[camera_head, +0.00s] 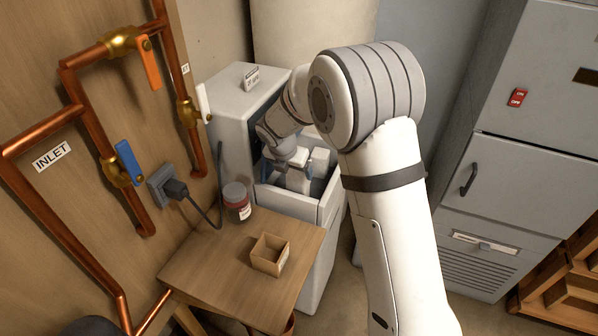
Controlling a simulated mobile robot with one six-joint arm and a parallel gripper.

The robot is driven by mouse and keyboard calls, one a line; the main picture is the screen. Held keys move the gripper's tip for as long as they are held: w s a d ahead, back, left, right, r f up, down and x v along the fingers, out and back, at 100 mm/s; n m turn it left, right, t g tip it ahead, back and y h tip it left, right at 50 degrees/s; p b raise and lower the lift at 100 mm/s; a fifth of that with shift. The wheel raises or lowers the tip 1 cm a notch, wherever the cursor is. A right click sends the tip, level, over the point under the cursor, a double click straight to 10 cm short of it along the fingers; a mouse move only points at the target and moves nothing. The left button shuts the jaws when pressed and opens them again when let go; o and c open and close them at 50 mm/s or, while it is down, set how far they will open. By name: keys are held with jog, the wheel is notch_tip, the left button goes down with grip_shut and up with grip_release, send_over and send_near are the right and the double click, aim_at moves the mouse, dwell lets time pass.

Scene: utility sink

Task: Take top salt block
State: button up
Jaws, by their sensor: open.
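White salt blocks sit in the open bin (290,203) of the grey-white cabinet in the middle of the head view. One pale block (319,158) shows on the right side of the bin, and another pale shape beside it lies partly under my gripper. My gripper (283,168) points down into the bin at its left side, with its jaws open and close to the blocks. My wrist covers part of the bin, so I cannot tell whether the fingers touch a block.
Copper pipes with valves and a plugged cord are on the left wall. A grey cabinet (530,150) stands at right.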

jog(key=w, duration=0.1)
jog(key=w+d+p, duration=0.1)
jog(key=w, duration=0.1)
jog(key=shift+d+r, duration=0.1)
jog(key=shift+d, duration=0.1)
jog(key=shift+x, duration=1.2)
jog(key=shift+w+d+f, duration=0.1)
jog(key=shift+w+f, duration=0.2)
jog(key=shift+f, duration=0.1)
jog(key=shift+c, duration=0.5)
jog(key=shift+r, duration=0.1)
jog(key=c, duration=1.4)
jog(key=shift+c, duration=0.2)
